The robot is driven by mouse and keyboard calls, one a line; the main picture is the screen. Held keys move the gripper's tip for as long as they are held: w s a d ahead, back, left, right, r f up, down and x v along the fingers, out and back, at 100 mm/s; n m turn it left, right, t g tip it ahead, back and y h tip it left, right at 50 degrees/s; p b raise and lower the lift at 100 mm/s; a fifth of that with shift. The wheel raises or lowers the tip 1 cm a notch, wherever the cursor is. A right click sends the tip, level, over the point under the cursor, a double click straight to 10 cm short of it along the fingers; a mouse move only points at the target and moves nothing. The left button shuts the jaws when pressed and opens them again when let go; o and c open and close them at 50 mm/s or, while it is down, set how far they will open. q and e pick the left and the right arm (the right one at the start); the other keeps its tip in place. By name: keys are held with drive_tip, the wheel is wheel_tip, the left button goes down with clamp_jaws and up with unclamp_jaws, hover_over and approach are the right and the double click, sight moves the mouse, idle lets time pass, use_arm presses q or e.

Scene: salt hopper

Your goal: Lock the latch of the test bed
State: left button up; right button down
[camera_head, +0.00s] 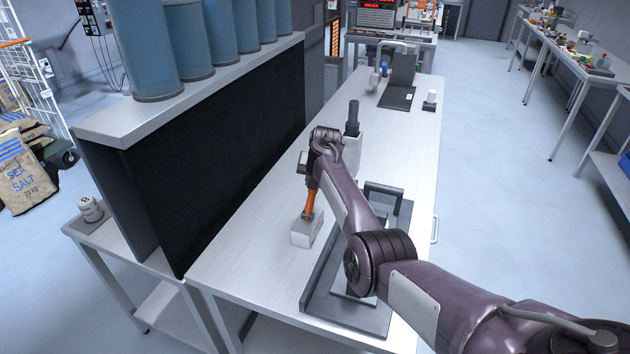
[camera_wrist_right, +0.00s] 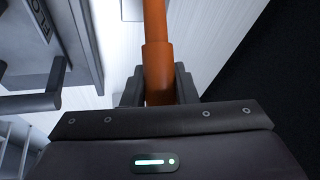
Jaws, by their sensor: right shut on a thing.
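The orange latch lever (camera_head: 310,203) rises, slightly tilted, from a light grey block (camera_head: 303,235) on the bench. My right gripper (camera_head: 310,183) reaches over from the right and is shut on the upper part of the lever. In the right wrist view the orange lever (camera_wrist_right: 156,65) passes between the two dark fingers (camera_wrist_right: 160,90). A grey test bed (camera_head: 345,315) with a dark bar handle lies right of the block, partly hidden by my right arm. My left gripper is not in view.
A white-topped bench (camera_head: 250,270) carries the set-up. A tall black panel (camera_head: 225,150) stands close on the left, with blue cylinders (camera_head: 183,40) above it. A dark upright post (camera_head: 352,118) stands behind my wrist. A dark stand (camera_head: 398,95) is farther back, with clear bench before it.

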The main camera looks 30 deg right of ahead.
drive_tip(key=c, duration=1.4)
unclamp_jaws()
drive_tip(key=shift+d+r, duration=0.1)
drive_tip(key=shift+c, duration=0.2)
drive_tip(key=o, duration=0.3)
drive_tip(key=shift+w+f, duration=0.15)
drive_tip(key=shift+f, duration=0.05)
drive_tip(key=shift+r, duration=0.15)
drive_tip(key=b+v, duration=0.1)
drive_tip(key=v, duration=0.6)
drive_tip(key=shift+r, duration=0.25)
